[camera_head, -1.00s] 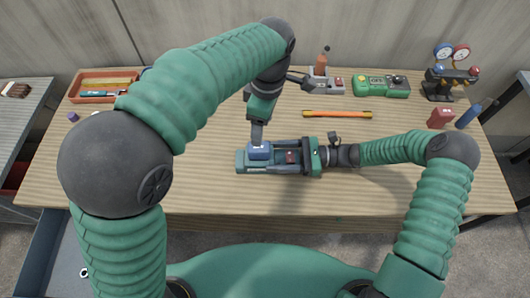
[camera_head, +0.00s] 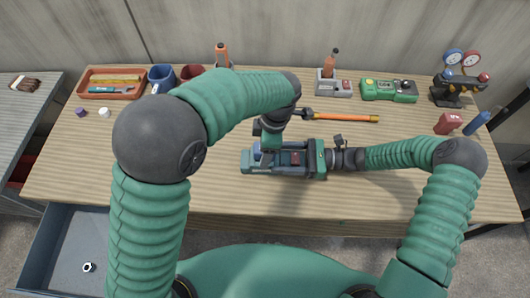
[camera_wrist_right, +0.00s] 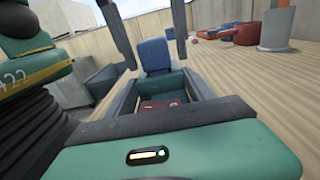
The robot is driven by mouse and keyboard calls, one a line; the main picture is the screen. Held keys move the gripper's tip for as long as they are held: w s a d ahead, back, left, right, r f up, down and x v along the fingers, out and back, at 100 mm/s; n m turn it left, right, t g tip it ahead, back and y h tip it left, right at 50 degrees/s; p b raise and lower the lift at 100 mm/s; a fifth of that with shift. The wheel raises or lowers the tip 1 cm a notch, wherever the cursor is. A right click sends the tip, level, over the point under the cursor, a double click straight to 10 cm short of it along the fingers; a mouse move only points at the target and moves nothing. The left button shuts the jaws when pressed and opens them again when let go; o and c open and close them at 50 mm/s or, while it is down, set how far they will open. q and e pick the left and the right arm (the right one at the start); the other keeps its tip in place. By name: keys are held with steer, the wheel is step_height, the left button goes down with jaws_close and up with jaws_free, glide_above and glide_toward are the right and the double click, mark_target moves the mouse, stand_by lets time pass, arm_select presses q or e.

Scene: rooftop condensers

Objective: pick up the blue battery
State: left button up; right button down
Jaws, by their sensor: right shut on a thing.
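The blue battery (camera_wrist_right: 155,54) stands upright at the far end of a low teal and dark holder in the right wrist view. In the head view only a bit of the blue battery (camera_head: 259,153) shows behind my left gripper (camera_head: 268,146). The left gripper points down at it. Its two dark fingers (camera_wrist_right: 150,35) are apart, one on each side of the battery, and look open. My right gripper (camera_head: 290,160) reaches in from the right and is shut on the holder. A red piece (camera_wrist_right: 160,103) with a white mark sits between its jaws and the battery.
A yellow-orange rod (camera_head: 345,116) lies just behind. A grey charger (camera_head: 333,88), a green meter (camera_head: 388,90) and a gauge set (camera_head: 459,85) stand at the back right. A tool tray (camera_head: 110,96) and a blue mug (camera_head: 161,77) are back left. The front left of the table is clear.

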arm_select(q)
jaws_close()
stand_by(0.4)
steer(key=shift+r, duration=0.1)
step_height(320, 180, up, 10)
steer(key=shift+f, duration=0.1)
arm_select(e)
jaws_free()
arm_select(q)
steer(key=shift+f, duration=0.2)
arm_select(e)
steer(key=shift+w+d, duration=0.1)
steer(key=shift+d, duration=4.45)
